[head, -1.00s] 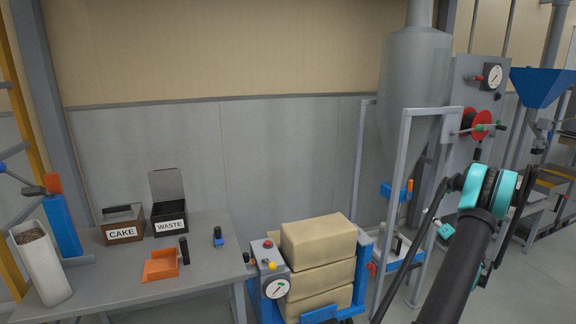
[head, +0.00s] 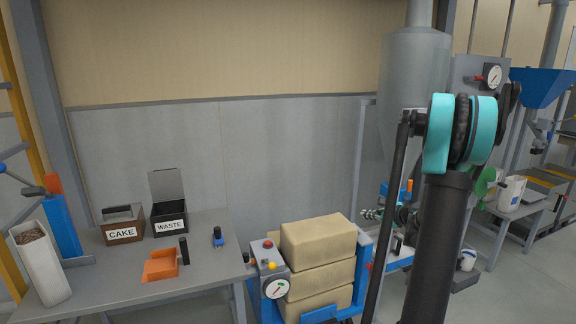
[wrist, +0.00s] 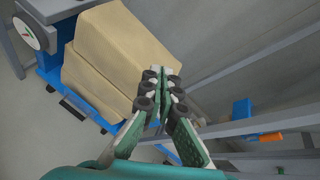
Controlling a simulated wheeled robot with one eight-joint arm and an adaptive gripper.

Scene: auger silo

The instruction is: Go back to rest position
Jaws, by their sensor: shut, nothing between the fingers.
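My gripper (head: 370,214) shows small in the head view, right of the stack of beige sacks (head: 318,240) and in front of the silo's lower part. In the wrist view its two green-and-black fingers (wrist: 160,75) are together, with nothing between them. There they overlap the edge of the beige sacks (wrist: 105,60). I cannot see any contact. My raised arm fills the right of the head view and hides part of the silo (head: 408,60) and its panel.
A grey table (head: 210,262) at the left holds the CAKE box (head: 122,232), WASTE box (head: 170,226) and an orange tray (head: 160,266). A white bucket (head: 511,192) stands at the right. Grey bars (wrist: 250,128) cross the wrist view.

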